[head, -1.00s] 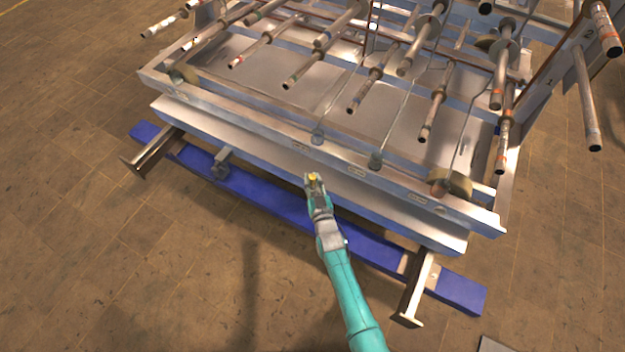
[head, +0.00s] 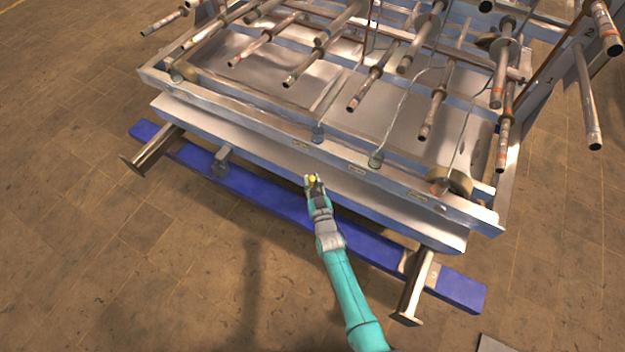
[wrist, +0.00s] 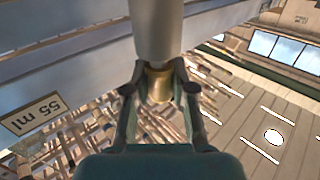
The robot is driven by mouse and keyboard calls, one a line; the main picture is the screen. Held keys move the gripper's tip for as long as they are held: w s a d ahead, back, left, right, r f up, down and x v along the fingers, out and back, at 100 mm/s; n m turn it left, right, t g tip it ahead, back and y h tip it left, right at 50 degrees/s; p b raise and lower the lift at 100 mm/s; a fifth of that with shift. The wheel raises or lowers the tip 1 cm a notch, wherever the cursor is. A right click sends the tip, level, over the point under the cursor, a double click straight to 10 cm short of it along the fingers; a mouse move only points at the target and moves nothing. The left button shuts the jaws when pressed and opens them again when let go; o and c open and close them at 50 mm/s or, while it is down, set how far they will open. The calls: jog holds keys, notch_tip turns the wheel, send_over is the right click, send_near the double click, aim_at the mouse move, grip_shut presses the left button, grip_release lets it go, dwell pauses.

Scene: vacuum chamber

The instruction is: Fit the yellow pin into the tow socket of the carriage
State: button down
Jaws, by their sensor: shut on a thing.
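My gripper (head: 314,184) is in front of the carriage's front edge, above the blue beam in the head view. It is shut on the yellow pin (head: 313,179), which shows as a small yellow spot at the fingertips. In the wrist view the pin is a brass-yellow piece (wrist: 158,86) between the two fingers (wrist: 157,97). A thick pale grey cylinder (wrist: 156,28) lies in line with it at the top; I cannot tell whether they touch. The carriage (head: 300,146) is a large metal frame. I cannot make out its tow socket for certain.
A blue beam (head: 272,198) runs along the carriage's front, with a grey block (head: 221,162) on it and metal legs (head: 152,150) (head: 413,290) at both ends. Many rods (head: 364,88) stick out above the frame. The tiled floor (head: 120,280) in front is clear.

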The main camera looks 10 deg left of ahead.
jog(key=shift+f, duration=0.55)
jog(key=c, duration=0.9)
grip_release()
jog(key=shift+s, duration=0.15)
jog(key=v, duration=1.1)
jog(key=shift+s+d, duration=0.15)
jog(key=shift+s, duration=0.2)
